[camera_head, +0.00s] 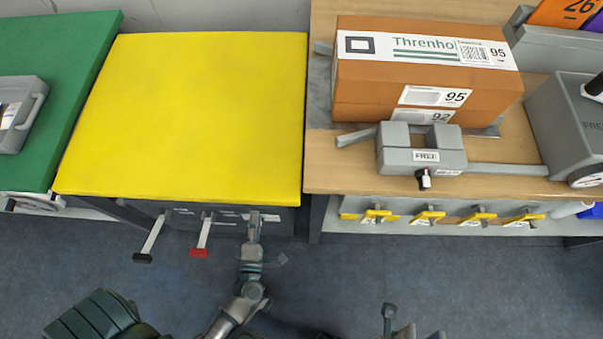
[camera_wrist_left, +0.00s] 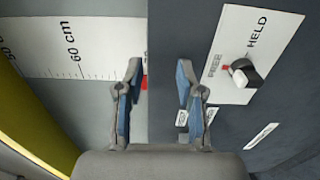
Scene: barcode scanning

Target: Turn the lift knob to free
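A black knob with a white face (camera_wrist_left: 243,73) sits on a white plate (camera_wrist_left: 262,40) marked FREE and HELD, right of my fingers in the left wrist view. A small red mark shows at its FREE side; I cannot tell its exact setting. My left gripper (camera_wrist_left: 158,85) is open and empty, its fingers apart and clear of the knob. In the head view my left gripper (camera_head: 254,222) is at the front panel below the yellow table top (camera_head: 190,110), and it hides part of that panel. The right gripper cannot be made out clearly.
A black-tipped lever (camera_head: 150,240) and a red-tipped lever (camera_head: 200,236) stick out left of my left gripper. A scale marked 60 cm (camera_wrist_left: 85,47) lies left of the fingers. A brown box (camera_head: 425,75) and grey clamp (camera_head: 425,155) stand on the wooden table.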

